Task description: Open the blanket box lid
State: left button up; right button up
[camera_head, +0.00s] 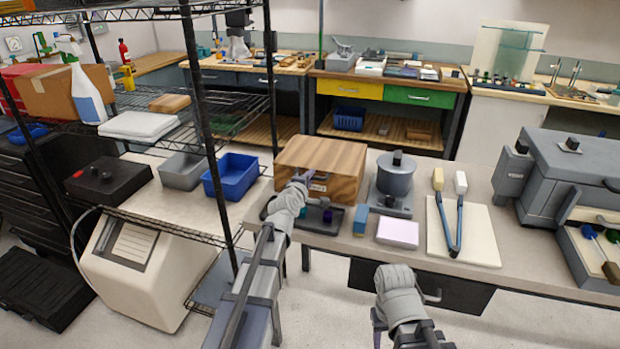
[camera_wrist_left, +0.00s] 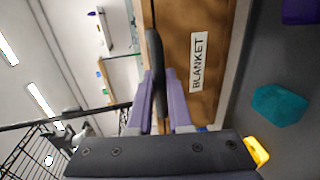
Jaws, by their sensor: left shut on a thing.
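The blanket box (camera_head: 340,160) is a brown wood-grain box on the grey bench; its lid looks closed. Its front, with the white BLANKET label, fills the upper right of the left wrist view (camera_wrist_left: 215,85), turned on its side. My left gripper (camera_head: 300,180) is at the front of the box. In the left wrist view its purple fingers (camera_wrist_left: 159,95) are shut on a dark handle (camera_wrist_left: 156,60) at the lid's front edge.
A dark tray (camera_head: 333,229) with small coloured blocks lies in front of the box. A grey pot (camera_head: 396,175) stands close to the box's right. Wire shelving (camera_head: 200,110) with a black post rises left of my left arm. A blue bin (camera_head: 231,178) stands left.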

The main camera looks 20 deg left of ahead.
pick_arm(q)
grip_shut()
dwell(0.9)
